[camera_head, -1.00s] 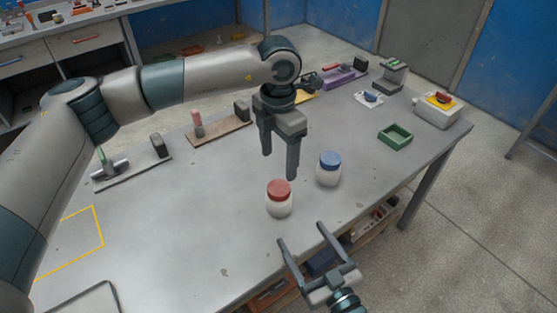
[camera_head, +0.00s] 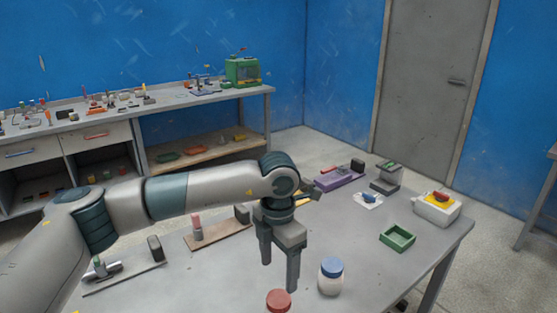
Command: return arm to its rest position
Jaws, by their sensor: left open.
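My left arm comes in from the left and reaches across the grey table. My left gripper (camera_head: 279,272) points down over the table, fingers apart and empty. A white jar with a red lid (camera_head: 279,301) stands just in front of it, cut off by the lower picture edge. A white jar with a blue lid (camera_head: 331,276) stands to the right of the gripper, apart from it. My right gripper is out of the picture.
A green tray (camera_head: 397,238) and a white box with a red and yellow top (camera_head: 437,207) are at the table's right. A workbench (camera_head: 200,97) stands along the back wall.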

